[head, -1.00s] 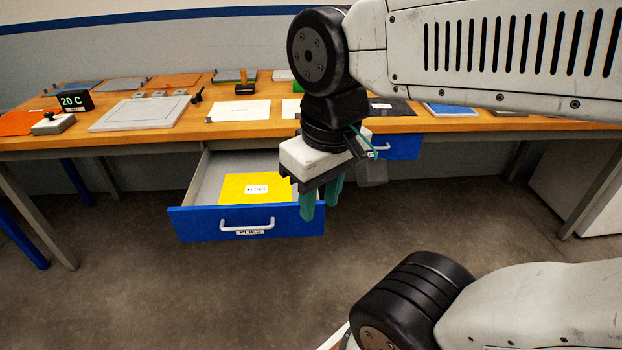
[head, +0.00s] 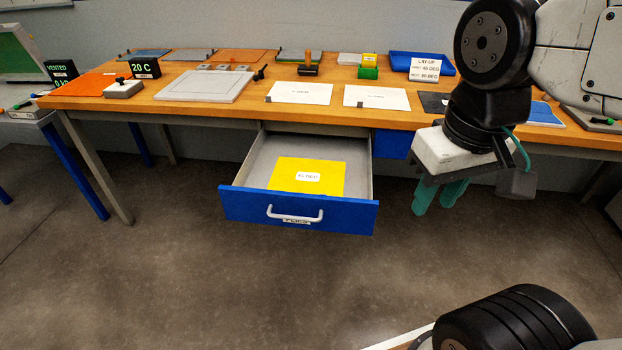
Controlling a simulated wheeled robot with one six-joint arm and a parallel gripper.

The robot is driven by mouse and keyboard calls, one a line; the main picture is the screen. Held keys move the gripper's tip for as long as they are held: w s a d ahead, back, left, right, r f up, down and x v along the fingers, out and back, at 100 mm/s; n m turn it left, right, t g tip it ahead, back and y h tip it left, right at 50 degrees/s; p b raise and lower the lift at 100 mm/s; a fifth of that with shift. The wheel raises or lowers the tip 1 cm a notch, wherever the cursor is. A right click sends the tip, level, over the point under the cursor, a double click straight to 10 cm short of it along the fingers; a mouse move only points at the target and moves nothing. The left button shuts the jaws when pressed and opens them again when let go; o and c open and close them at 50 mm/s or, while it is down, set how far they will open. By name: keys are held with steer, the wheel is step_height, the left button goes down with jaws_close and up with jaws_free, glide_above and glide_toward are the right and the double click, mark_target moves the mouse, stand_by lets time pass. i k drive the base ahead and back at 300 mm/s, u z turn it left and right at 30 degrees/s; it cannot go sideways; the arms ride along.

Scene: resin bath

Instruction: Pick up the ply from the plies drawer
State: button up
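The plies drawer (head: 250,205) is blue-fronted and pulled open below the workbench, with a white handle (head: 295,213) and a small label under it. One flat yellow ply (head: 285,182) with a white label ending in "DEG" lies on the drawer's grey floor. My gripper (head: 440,196) hangs to the right of the drawer, clear of it, with its teal fingers pointing down. The fingers are apart with nothing between them.
The wooden bench (head: 210,109) overhangs the back of the drawer. On it are two white sheets (head: 300,94), a grey plate (head: 190,86), a roller (head: 308,66) and a lay-up sign (head: 424,69). The floor before the drawer is clear.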

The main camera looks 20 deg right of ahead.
mark_target(320, 177)
steer(key=z, duration=0.05)
steer(key=k, duration=0.5)
steer(key=u, duration=0.4)
steer(key=i, duration=1.1)
steer(key=u, duration=0.5)
